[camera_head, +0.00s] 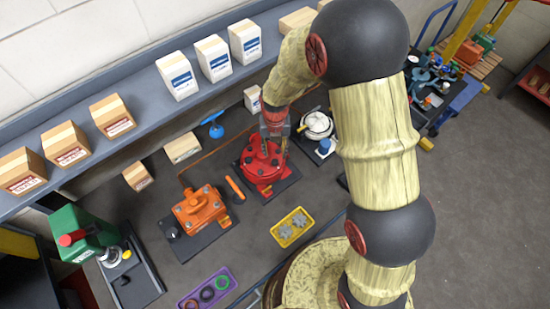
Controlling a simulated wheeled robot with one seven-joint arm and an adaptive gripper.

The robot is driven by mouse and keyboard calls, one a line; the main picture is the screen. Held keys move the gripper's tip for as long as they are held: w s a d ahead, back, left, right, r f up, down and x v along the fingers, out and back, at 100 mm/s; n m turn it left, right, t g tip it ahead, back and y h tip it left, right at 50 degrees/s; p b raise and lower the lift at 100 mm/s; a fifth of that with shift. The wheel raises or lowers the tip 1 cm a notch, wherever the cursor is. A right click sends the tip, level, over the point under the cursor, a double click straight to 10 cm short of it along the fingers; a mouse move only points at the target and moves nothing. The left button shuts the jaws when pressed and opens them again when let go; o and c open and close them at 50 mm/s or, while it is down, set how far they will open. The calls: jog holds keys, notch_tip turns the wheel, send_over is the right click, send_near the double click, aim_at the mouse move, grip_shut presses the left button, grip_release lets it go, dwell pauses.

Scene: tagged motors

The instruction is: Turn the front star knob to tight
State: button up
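A round red motor housing (262,160) stands on a dark base plate in the middle of the bench. My gripper (275,130) points down at the top right of this housing, and my fingertips overlap it in the picture. The fingers are small and partly merged with the red part, so I cannot tell whether they touch it or hold anything. A star knob cannot be made out clearly on the housing; my gripper may cover it. An orange motor (201,208) on its own dark plate stands to the left, with small grey parts on top.
A yellow tray (285,240) with grey star-shaped parts lies in front of the red housing. An orange-handled tool (235,189) lies between the motors. A purple tray (213,290) holds rings. A white round part (317,124) stands right. Boxes line the shelf (150,113) behind.

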aim_at(275, 161)
notch_tip(275, 161, down, 7)
jog(key=shift+r+p, duration=0.1)
jog(key=shift+p, duration=0.3)
jog(key=shift+c, duration=0.6)
grip_shut()
